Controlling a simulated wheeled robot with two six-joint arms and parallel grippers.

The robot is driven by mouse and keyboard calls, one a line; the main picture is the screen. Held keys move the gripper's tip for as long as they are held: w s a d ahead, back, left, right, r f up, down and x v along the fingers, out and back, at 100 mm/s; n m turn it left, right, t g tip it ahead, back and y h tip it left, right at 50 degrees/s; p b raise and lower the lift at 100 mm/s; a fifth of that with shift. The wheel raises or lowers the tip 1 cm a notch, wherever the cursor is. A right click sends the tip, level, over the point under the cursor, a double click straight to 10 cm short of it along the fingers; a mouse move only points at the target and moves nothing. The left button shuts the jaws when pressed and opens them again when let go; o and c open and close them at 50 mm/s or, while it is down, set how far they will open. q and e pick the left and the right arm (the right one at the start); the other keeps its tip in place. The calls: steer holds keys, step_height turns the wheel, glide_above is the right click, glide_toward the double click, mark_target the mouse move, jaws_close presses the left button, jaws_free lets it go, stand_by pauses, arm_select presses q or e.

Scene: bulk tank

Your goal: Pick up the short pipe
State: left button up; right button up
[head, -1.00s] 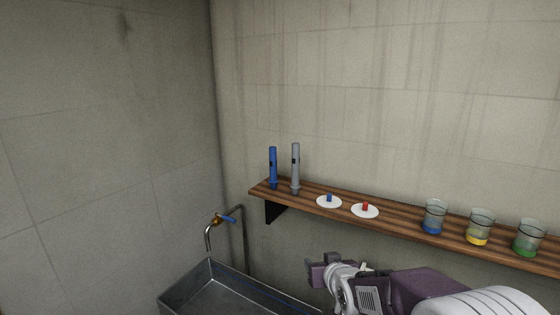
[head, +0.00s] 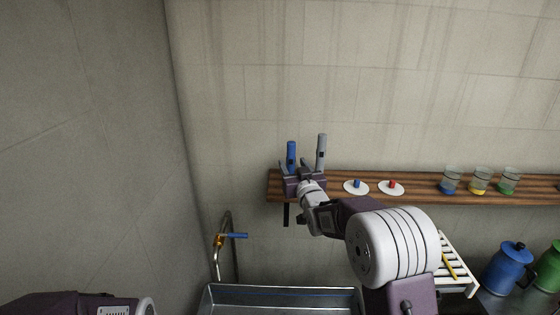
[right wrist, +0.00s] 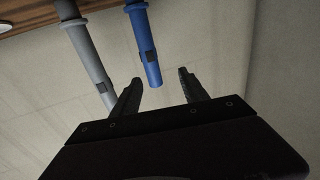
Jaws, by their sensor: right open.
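Two pipes stand upright on the wooden shelf's left end. The blue pipe (head: 291,155) is the shorter one, with a small dark patch on its side. The grey pipe (head: 321,152) to its right is taller. My right gripper (head: 297,173) is open at the blue pipe and hides its lower part in the head view. In the right wrist view, the blue pipe's free end (right wrist: 149,62) shows between the two open fingertips (right wrist: 160,82), with gaps on both sides. The grey pipe (right wrist: 89,52) lies outside the left finger there. My left gripper is not in view.
The shelf (head: 425,188) also holds two white discs (head: 356,187) with blue and red knobs, and several glass jars (head: 480,182). Below are a tap (head: 220,241), a metal basin (head: 280,290), a white rack (head: 455,265) and a blue can (head: 508,267).

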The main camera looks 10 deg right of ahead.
mark_target(292, 156)
steer(key=w+p, duration=0.3)
steer(key=w, duration=0.1)
steer(key=shift+d+f, duration=0.15)
steer(key=shift+d, duration=0.2)
steer(key=p, duration=0.1)
steer(key=w+p, duration=0.1)
steer(key=w, duration=0.1)
steer(key=shift+d+r+p, duration=0.25)
steer(key=shift+r+p, duration=0.05)
steer(key=shift+p, duration=0.1)
steer(key=shift+w+d+f+p, duration=0.1)
steer(key=shift+w+f+p, duration=0.1)
steer(key=shift+w, duration=0.35)
steer(key=shift+w+f+p, duration=0.1)
steer(key=shift+w+p, duration=0.05)
steer(key=shift+w, duration=0.4)
steer(key=shift+w+f, duration=0.1)
steer(key=shift+w, duration=0.15)
steer(key=shift+w+a, duration=0.1)
steer(key=shift+a, duration=0.25)
steer(key=shift+s+d, duration=0.15)
steer(key=shift+s, duration=0.05)
steer(key=c, duration=0.9)
jaws_close()
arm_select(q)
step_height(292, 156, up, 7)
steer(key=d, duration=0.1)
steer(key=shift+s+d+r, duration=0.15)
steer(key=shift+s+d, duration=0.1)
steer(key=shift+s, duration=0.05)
